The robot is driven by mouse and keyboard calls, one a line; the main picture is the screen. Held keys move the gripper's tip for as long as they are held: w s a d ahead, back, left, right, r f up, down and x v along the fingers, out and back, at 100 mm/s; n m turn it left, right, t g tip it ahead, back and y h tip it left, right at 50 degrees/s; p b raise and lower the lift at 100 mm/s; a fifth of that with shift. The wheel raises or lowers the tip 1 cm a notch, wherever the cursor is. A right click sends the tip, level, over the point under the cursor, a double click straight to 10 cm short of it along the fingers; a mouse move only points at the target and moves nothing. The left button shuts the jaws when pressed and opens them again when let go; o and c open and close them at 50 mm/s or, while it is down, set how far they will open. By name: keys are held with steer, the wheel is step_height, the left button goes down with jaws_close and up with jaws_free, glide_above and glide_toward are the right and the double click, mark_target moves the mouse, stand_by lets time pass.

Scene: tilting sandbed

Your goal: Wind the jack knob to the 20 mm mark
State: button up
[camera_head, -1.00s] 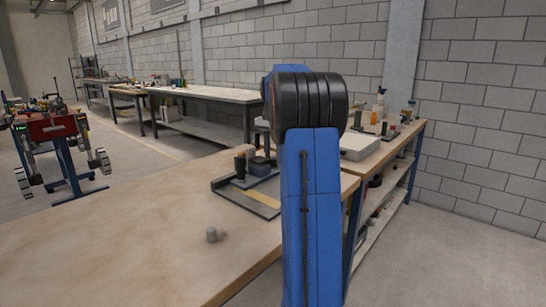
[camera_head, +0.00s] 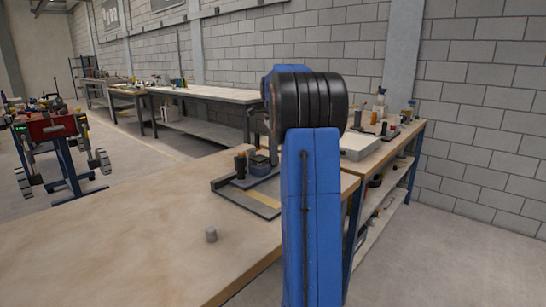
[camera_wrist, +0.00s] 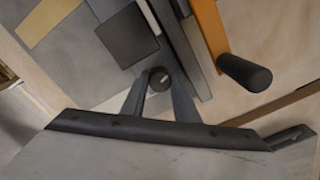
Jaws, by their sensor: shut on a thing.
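The jack knob (camera_wrist: 160,78) is a small round dark knob with a short white mark on its face, in the middle of the wrist view. My gripper (camera_wrist: 160,88) is shut on it, one finger on each side. The tilting sandbed rig (camera_head: 262,207) is a grey frame with a yellow strip, at the far right end of the bench in the head view. My blue arm hides the gripper and knob there. No 20 mm mark is legible in either view.
An orange bar with a black cylindrical handle (camera_wrist: 245,73) lies right of the knob, and a dark square block (camera_wrist: 127,37) up left. The bench's left part is clear.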

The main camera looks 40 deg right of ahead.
steer(key=m, duration=0.3)
steer(key=shift+m, duration=2.2)
steer(key=o, duration=1.1)
steer(key=shift+c, duration=0.2)
